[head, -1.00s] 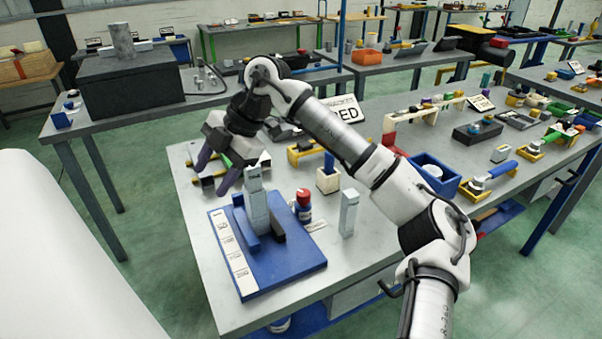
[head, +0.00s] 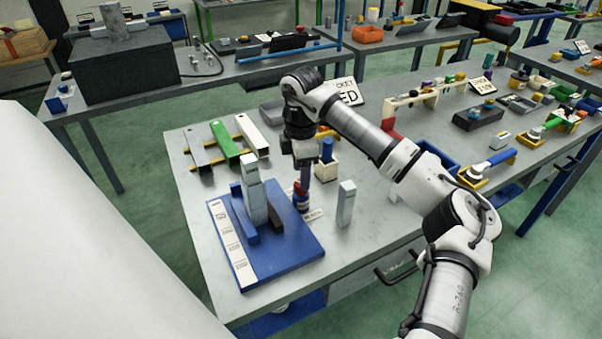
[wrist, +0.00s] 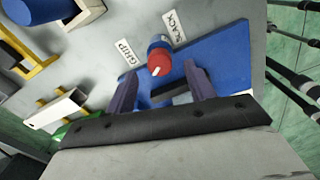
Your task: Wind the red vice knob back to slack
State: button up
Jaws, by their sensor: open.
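The red vice knob (wrist: 160,63) caps a short blue post between a GRIP label (wrist: 128,53) and a SLACK label (wrist: 174,27). A white mark on its top points toward the bottom of the wrist view, to neither label. In the head view the knob (head: 300,189) is partly covered by my gripper (head: 303,178), which points down over it. The wrist view shows my gripper (wrist: 161,82) open, its dark fingers on either side of the knob in the picture. I cannot tell whether they touch it. The blue vice base (head: 285,262) holds a grey upright block (head: 253,195).
A grey block (head: 346,204) stands right of the knob. A cream holder (head: 326,168) with a blue piece is close behind. Grey, green and white bars (head: 225,143) lie on yellow rests at the back left. The table's front right is clear.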

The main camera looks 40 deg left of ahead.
jog(key=shift+f+p, duration=0.3)
jog(key=shift+f, duration=1.25)
jog(key=c, duration=1)
